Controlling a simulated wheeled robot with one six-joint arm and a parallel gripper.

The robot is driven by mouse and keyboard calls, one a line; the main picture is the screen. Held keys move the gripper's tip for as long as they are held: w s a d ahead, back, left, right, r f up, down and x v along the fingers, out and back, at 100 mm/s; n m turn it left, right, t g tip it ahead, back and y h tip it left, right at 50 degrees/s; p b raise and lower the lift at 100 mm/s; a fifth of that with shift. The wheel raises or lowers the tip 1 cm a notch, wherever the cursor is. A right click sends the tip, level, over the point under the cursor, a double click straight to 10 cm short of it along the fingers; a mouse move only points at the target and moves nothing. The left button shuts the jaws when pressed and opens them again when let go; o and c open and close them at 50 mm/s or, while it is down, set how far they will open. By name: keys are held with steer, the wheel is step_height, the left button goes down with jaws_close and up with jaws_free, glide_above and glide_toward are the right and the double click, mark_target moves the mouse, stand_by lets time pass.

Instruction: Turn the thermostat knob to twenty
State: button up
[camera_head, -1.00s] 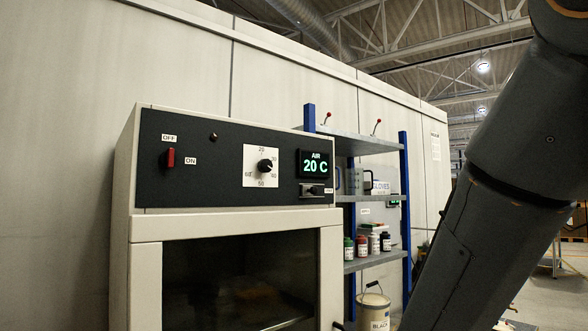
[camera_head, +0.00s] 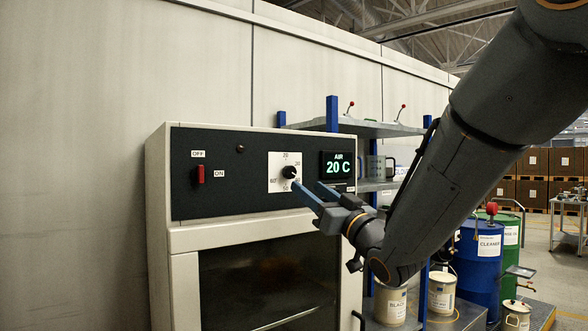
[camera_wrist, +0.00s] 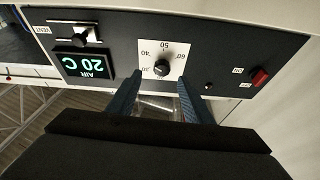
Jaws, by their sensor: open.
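The black thermostat knob (camera_head: 289,172) sits on a white dial plate on the oven's dark control panel, with 20 printed at the plate's top. The knob also shows in the wrist view (camera_wrist: 162,68), where the panel appears upside down. I cannot make out clearly which number its pointer faces. My gripper (camera_head: 308,187) is open, with its blue fingers reaching toward the knob. In the wrist view my gripper (camera_wrist: 157,86) has a finger to each side of the knob's line, with the tips short of it and nothing between them. The display (camera_head: 337,165) reads AIR 20 C.
A red switch (camera_head: 198,174) with OFF and ON labels is on the panel's left. The oven door (camera_head: 268,281) is below. A shelf (camera_head: 368,127) stands right of the oven, with pails and a blue drum (camera_head: 479,262) beyond.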

mark_target(292, 173)
steer(key=shift+y, duration=0.3)
steer(key=p+x, duration=0.1)
steer(key=x, duration=0.1)
steer(key=p+x, duration=0.1)
steer(key=x, duration=0.2)
steer(key=p+x, duration=0.1)
steer(key=x, duration=0.2)
steer(key=shift+s+r, duration=0.15)
steer(key=shift+r, duration=0.1)
steer(key=c, duration=1.1)
steer(key=shift+o, duration=0.2)
